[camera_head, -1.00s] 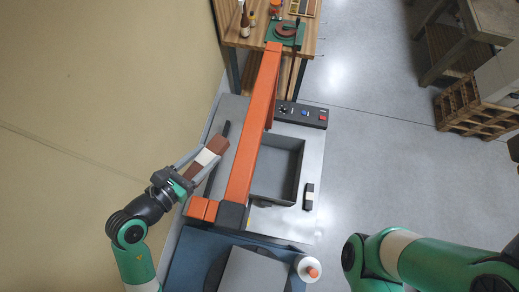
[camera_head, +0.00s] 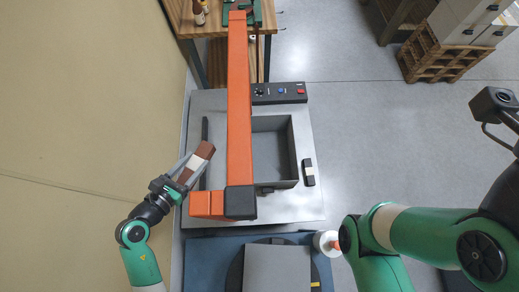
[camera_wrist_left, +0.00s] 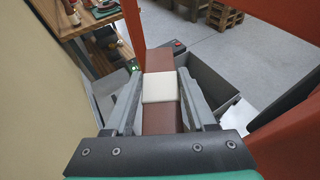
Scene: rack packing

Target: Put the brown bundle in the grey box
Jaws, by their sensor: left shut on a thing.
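The brown bundle (camera_head: 205,150) has a white band around its middle. My left gripper (camera_head: 193,166) is shut on it and holds it to the left of the orange beam. In the left wrist view the bundle (camera_wrist_left: 160,62) lies between the two fingers (camera_wrist_left: 162,92), with the white band between them. The grey box (camera_head: 272,124) is an open, empty-looking container to the right of the orange beam. It also shows in the wrist view (camera_wrist_left: 228,75), beyond the bundle to the right. My right gripper is not clearly in view.
The orange beam (camera_head: 239,110) stands between the bundle and the box. A control panel (camera_head: 279,92) lies behind the box, and a small black-and-white object (camera_head: 308,172) lies to its right. A white bottle with an orange cap (camera_head: 326,243) stands at the front.

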